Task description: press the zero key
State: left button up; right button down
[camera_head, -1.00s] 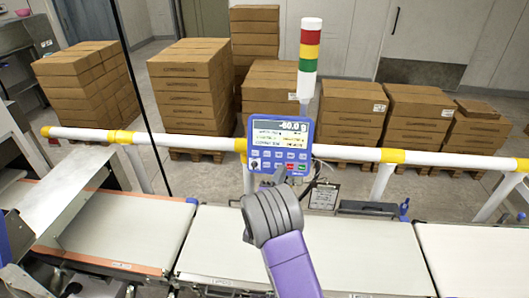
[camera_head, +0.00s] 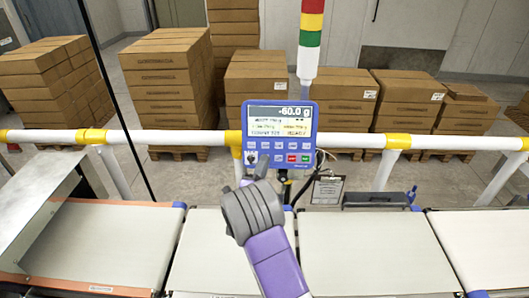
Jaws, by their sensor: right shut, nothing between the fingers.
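The blue weighing terminal (camera_head: 308,165) stands on a post behind the belt, its screen (camera_head: 280,114) reading -60.0 g. Under the screen are two rows of small keys, mostly pale, with a red key (camera_head: 292,158) and a green key (camera_head: 305,158) at lower right. The key labels are too small to read, so I cannot tell which is the zero key. My right gripper (camera_head: 262,166) is shut and empty, its tip in front of the lower left keys and partly covering that row. I cannot tell whether it touches. My left gripper is not in view.
A white and yellow rail (camera_head: 365,140) runs behind the terminal. Pale conveyor belts (camera_head: 375,250) lie in front, with a metal guide (camera_head: 45,205) at left. A red, yellow and green signal tower (camera_head: 310,38) rises behind the terminal. Stacked cartons (camera_head: 165,90) stand beyond the rail.

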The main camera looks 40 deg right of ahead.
aim_at(265, 145)
jog(key=shift+w, duration=0.1)
dwell(0.3)
jog(key=w+d+f+b, duration=0.2)
jog(key=w+d, duration=0.3)
jog(key=w, duration=0.1)
jog(key=shift+w+d+f, duration=0.2)
jog(key=shift+d+f, duration=0.05)
dwell(2.1)
